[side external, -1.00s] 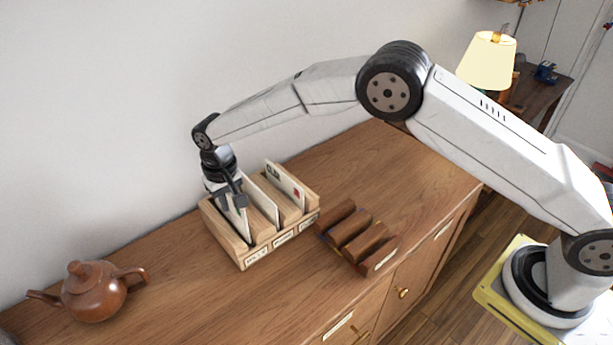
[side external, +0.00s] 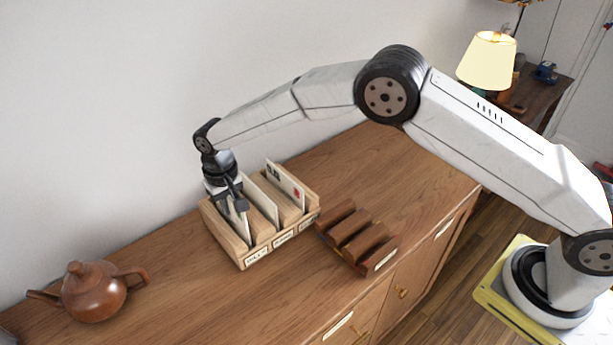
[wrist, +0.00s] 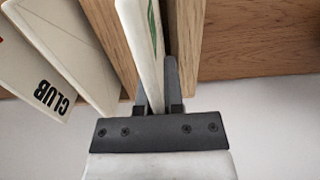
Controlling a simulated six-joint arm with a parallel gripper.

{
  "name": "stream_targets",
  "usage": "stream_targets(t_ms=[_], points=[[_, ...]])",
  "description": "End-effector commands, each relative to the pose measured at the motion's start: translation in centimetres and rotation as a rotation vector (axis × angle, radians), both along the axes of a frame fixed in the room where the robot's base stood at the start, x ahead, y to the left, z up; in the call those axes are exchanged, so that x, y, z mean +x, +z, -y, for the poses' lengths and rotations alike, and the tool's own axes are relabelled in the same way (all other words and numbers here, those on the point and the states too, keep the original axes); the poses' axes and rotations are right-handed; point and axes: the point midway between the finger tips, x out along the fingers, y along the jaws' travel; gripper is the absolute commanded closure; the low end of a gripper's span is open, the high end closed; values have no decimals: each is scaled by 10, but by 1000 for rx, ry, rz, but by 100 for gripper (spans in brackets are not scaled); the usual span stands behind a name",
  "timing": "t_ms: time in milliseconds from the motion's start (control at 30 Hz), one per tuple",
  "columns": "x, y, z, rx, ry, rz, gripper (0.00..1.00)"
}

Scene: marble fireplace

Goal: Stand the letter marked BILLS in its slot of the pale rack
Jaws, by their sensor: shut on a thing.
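The pale wooden rack (side external: 236,257) stands on the cabinet top, with three slots and small labels along its front. My gripper (side external: 236,201) is over the leftmost slot, shut on a white letter (side external: 238,222). The letter stands nearly upright, its lower part down in that slot between wooden walls. In the wrist view my fingers (wrist: 159,95) pinch this letter (wrist: 143,45), which shows a green mark. Its word cannot be read.
A white letter (side external: 262,191) stands in the middle slot, and one marked CLUB (wrist: 45,85) in the right slot. A darker wooden rack (side external: 352,238), seemingly empty, stands to the right. A brown teapot (side external: 92,292) stands at the left. The wall is close behind.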

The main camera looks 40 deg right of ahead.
Motion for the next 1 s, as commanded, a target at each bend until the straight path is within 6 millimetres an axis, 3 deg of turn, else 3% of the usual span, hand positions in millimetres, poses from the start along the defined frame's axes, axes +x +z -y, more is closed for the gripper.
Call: stream_targets(t_ms=[1000], points=[[0,-22,0,0,0,-1,100]])
